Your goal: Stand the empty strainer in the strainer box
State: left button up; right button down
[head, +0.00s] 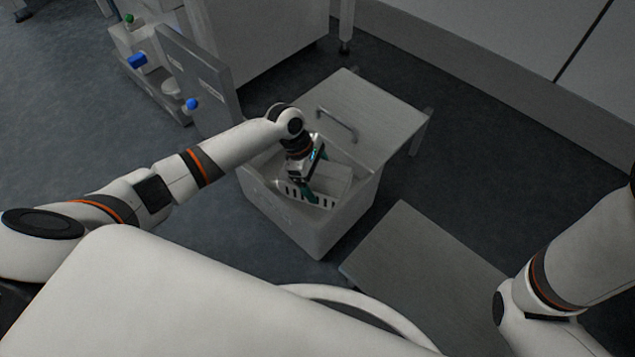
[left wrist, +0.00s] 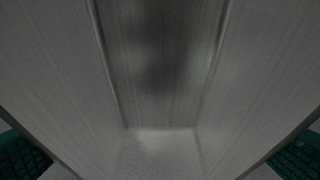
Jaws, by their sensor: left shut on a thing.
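The strainer (head: 336,184), a pale basket with a slotted wall, is inside the white strainer box (head: 310,232). My left gripper (head: 312,176) reaches down into the box mouth and is shut on the strainer, with its teal fingers against it. In the left wrist view, pale grey walls and a floor fill the picture, and the teal finger pads show at the two lower corners. The strainer looks empty where I see into it. Whether its base touches the box floor is hidden. My right arm shows at the right edge, but its gripper is out of frame.
A pale table (head: 385,115) adjoins the back of the box, with a grey bar handle (head: 338,126) near it. A flat grey surface (head: 425,270) lies to the right. A grey panel with blue knobs (head: 205,85) stands behind my left arm. Dark floor is open on the left.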

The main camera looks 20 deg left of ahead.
pick_arm(q)
jog(key=shift+r, duration=0.15)
jog(key=o, duration=0.8)
